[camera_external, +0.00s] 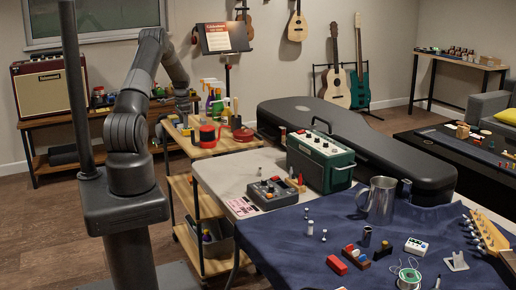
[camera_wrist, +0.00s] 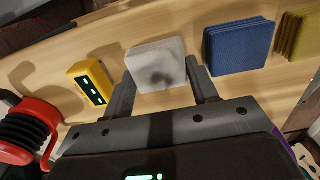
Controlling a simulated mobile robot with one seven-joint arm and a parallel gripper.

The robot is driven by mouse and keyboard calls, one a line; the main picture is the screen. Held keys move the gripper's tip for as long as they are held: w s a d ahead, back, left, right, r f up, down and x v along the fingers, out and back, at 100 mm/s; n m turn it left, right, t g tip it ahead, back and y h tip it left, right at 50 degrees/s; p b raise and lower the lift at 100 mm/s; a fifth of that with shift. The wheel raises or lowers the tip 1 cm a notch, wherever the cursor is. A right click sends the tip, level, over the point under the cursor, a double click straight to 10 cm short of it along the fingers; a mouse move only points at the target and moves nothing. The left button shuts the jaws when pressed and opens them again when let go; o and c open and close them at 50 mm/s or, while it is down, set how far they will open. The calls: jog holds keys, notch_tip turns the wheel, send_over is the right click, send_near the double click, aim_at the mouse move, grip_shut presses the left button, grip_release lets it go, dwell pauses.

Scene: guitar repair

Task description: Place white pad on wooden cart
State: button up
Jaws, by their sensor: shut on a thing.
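In the wrist view, the white pad (camera_wrist: 157,65) is a pale square block with a grey smudge. It sits between the two fingers of my gripper (camera_wrist: 160,78), which is shut on it. Light wood (camera_wrist: 108,38) lies behind the pad; I cannot tell whether the pad touches it. In the external view, the wooden cart (camera_external: 197,204) stands left of the cloth-covered table, with bottles and tools on its top. My arm reaches over to the cart's far end; the gripper and pad cannot be made out there.
In the wrist view, a yellow device (camera_wrist: 90,83) is left of the pad, and a blue pad (camera_wrist: 239,47) and an olive pad (camera_wrist: 298,35) are right. A red-and-black coiled thing (camera_wrist: 25,130) is at far left. A wooden bench (camera_external: 75,119) with an amplifier (camera_external: 50,86) stands behind.

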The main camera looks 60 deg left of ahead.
jog(key=o, duration=0.9)
jog(key=shift+f, duration=0.1)
jog(key=shift+o, duration=0.2)
notch_tip(320, 180, up, 12)
jog(key=shift+r, duration=0.2)
